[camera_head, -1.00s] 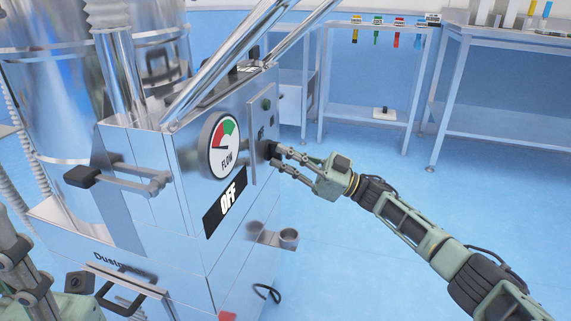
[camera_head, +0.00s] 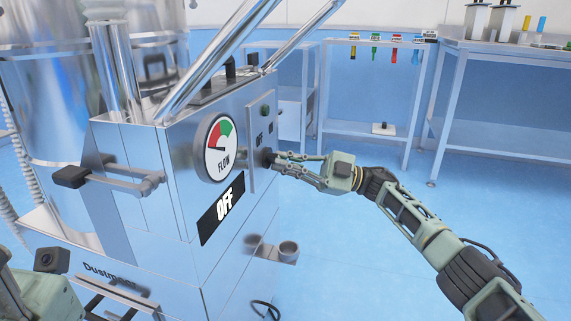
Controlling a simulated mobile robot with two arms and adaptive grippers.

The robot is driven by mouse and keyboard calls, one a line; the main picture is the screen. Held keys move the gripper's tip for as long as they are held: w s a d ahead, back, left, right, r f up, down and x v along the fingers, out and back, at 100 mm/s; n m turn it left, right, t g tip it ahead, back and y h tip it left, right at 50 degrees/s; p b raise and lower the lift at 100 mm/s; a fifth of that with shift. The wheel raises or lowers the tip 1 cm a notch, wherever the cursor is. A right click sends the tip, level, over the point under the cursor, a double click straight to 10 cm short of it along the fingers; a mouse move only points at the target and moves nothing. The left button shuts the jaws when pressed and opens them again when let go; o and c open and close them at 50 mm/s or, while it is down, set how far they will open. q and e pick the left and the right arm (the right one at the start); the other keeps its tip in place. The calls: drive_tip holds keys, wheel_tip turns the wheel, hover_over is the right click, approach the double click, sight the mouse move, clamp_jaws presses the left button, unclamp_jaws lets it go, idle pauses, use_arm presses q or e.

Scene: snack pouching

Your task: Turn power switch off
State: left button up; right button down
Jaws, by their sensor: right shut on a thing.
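The power switch (camera_head: 266,157) is a dark knob on a grey panel on the right side face of the steel machine (camera_head: 150,225). Its lettering reads OFF above it, partly legible. My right gripper (camera_head: 277,160) is shut on the knob, its fingers reaching in from the right and hiding part of it. A black sign reading OFF (camera_head: 221,208) and a round FLOW gauge (camera_head: 219,147) with red and green sectors are on the same face. My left gripper (camera_head: 50,260) shows only in part at the lower left; its fingertips are not clear.
A black-ended handle (camera_head: 72,176) sticks out from the machine's front. A small bracket with a cup (camera_head: 288,248) juts out low on its right side. Steel tables (camera_head: 470,100) stand at the back. The blue floor (camera_head: 345,230) at right is open.

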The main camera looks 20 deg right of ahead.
idle(0.3)
drive_tip(key=c, duration=1.8)
unclamp_jaws()
drive_tip(key=shift+c, duration=0.2)
drive_tip(key=shift+d, duration=0.1)
drive_tip(key=v, duration=1.1)
drive_tip(key=shift+d, duration=0.4)
drive_tip(key=shift+s+f, duration=0.1)
